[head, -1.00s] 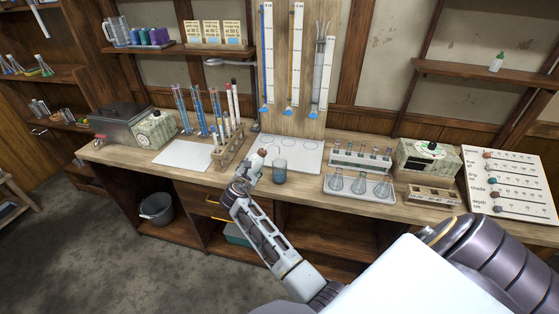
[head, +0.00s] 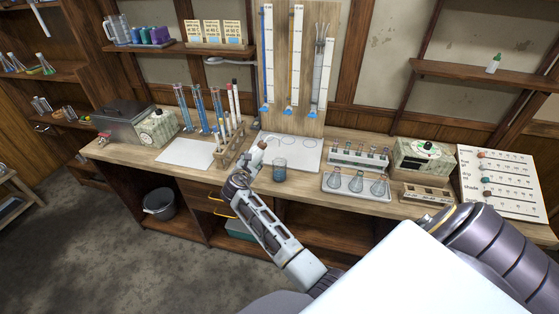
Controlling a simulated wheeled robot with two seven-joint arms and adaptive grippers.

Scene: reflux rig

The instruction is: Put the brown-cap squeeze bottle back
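The brown-cap squeeze bottle (head: 263,144) shows only as a small brown tip and pale body at the end of my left gripper (head: 257,157). The gripper appears shut on it, though the fingers are small and hard to make out. They are over the bench, just left of and behind the beaker of blue-grey liquid (head: 279,170), with the white ringed mat behind. A similar white squeeze bottle with a green cap (head: 493,64) stands on the upper right wall shelf (head: 450,70). My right gripper is out of view.
A wooden tube rack (head: 230,150) stands left of the gripper. A tray of flasks (head: 338,190) and a vial rack (head: 360,158) stand to the right. A green-patterned box (head: 424,157) and a white bead board (head: 500,180) are farther right. The right shelf is mostly bare.

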